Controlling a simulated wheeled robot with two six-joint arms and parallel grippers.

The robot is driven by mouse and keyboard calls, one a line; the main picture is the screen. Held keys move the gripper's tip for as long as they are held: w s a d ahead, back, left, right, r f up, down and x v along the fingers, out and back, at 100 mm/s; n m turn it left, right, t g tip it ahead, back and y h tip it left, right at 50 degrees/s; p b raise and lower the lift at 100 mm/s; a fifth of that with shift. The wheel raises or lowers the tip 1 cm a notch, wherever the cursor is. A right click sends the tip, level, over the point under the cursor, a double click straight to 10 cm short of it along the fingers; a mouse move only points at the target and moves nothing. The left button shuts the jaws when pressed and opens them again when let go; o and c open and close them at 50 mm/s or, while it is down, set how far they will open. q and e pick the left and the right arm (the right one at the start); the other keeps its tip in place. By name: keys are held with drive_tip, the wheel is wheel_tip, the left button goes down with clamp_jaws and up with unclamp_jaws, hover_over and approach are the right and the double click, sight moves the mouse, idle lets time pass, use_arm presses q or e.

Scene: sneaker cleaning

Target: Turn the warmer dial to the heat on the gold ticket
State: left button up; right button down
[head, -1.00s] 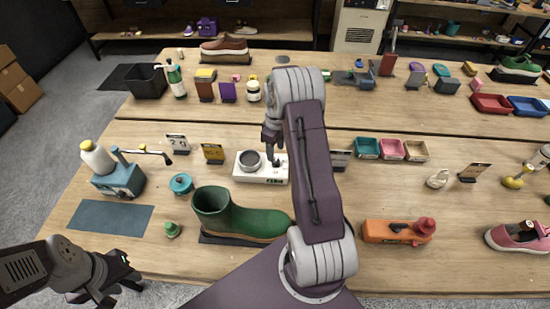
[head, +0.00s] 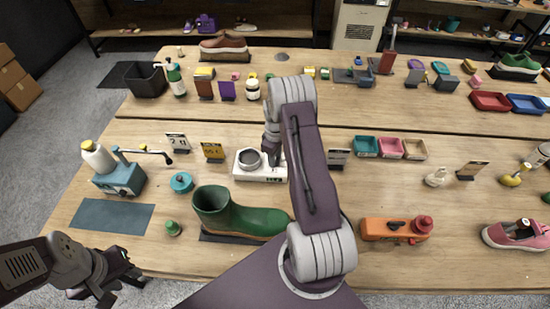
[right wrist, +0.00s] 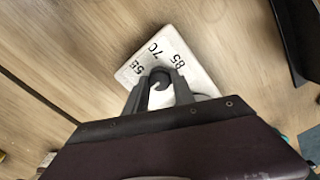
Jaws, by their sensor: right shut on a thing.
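The white warmer (head: 247,173) stands mid-table with a round grey cup (head: 249,159) on its left part. My right gripper (head: 275,163) reaches down to its right part. In the right wrist view, my right gripper (right wrist: 160,90) is shut on the dark dial (right wrist: 159,76); marks like 55, 70 and 85 are printed beside it. The dial's pointer is hard to make out. The gold ticket (head: 212,152) stands left of the warmer, its writing too small to read surely. My left gripper (head: 126,286) is open and empty at the front left, off the table edge.
A green boot (head: 240,218) stands in front of the warmer. A teal pot (head: 181,182) and a pump machine (head: 121,178) are to the left. A dark ticket (head: 338,157) stands right of the warmer. An orange tool (head: 380,229) lies at the front right.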

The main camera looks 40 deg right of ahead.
drive_tip(key=shift+m, duration=0.3)
drive_tip(key=m+b, duration=0.1)
drive_tip(key=m, duration=0.4)
drive_tip(key=shift+d+m, duration=0.1)
drive_tip(key=shift+m, duration=0.2)
drive_tip(key=m, duration=0.5)
drive_tip(key=shift+m+b, duration=0.3)
drive_tip(key=shift+m, duration=0.1)
drive_tip(key=c, duration=1.1)
unclamp_jaws()
drive_tip(key=shift+s, duration=0.1)
drive_tip(key=shift+o, duration=0.2)
drive_tip(key=shift+r, duration=0.1)
